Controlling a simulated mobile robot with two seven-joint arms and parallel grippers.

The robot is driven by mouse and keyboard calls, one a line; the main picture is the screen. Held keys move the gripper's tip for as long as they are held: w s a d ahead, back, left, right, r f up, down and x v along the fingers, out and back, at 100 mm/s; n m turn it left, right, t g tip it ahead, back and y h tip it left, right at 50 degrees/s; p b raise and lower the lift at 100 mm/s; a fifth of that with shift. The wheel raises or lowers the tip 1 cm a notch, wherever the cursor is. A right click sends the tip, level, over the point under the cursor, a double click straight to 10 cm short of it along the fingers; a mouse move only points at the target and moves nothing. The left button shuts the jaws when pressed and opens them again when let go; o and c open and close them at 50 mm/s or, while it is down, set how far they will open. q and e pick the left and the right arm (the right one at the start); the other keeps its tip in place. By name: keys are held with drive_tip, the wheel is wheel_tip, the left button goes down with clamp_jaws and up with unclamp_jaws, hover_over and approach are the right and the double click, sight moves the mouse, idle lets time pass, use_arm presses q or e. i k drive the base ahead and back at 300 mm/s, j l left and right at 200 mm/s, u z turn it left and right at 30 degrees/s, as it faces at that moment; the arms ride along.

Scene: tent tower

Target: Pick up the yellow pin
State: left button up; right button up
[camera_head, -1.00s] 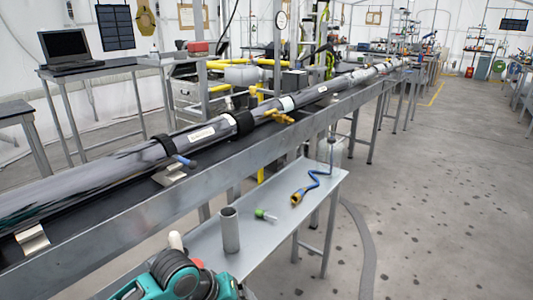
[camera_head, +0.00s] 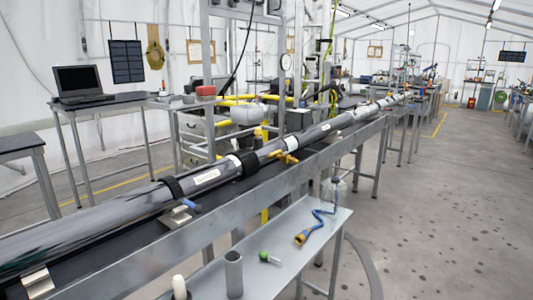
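The yellow pin (camera_head: 284,157) sticks out from the near side of the long grey tube (camera_head: 120,213), about halfway along the rail, just beyond a black collar. A similar blue pin (camera_head: 190,206) sticks out of the tube closer to me, below another black collar. The tube lies along a long metal rail bench (camera_head: 250,203). Neither of my grippers is in view.
A low metal shelf (camera_head: 275,285) in front of the rail holds a grey cup (camera_head: 233,273), a white cylinder (camera_head: 179,287), a green-tipped item (camera_head: 268,257) and a blue cable with a yellow end (camera_head: 317,228). A laptop table (camera_head: 120,99) stands behind. The floor (camera_head: 440,210) at right is open.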

sight(258, 130)
drive_tip(key=i+l+z, duration=0.2)
drive_tip(key=l, duration=0.3)
drive_tip(key=i+l+z, duration=0.45)
drive_tip(key=i+l, duration=0.15)
drive_tip(key=l, duration=0.2)
drive_tip(key=i+l+z, duration=0.3)
drive_tip(key=i, duration=0.3)
drive_tip(key=i+z, duration=0.3)
drive_tip(key=i, duration=0.3)
drive_tip(key=i+u, duration=0.45)
drive_tip(key=i+l+u, duration=0.4)
drive_tip(key=i, duration=0.15)
drive_tip(key=i+u, duration=0.2)
drive_tip(key=u, duration=0.25)
drive_tip(key=i+l+u, duration=0.15)
drive_tip(key=u, duration=0.25)
drive_tip(key=i+l+u, duration=0.2)
drive_tip(key=u, duration=0.25)
drive_tip(key=i+l+u, duration=0.15)
drive_tip(key=u, duration=0.2)
drive_tip(key=i+l+u, duration=0.15)
drive_tip(key=u, duration=0.25)
drive_tip(key=i+l+u, duration=0.1)
drive_tip(key=u, duration=0.25)
drive_tip(key=l, duration=0.1)
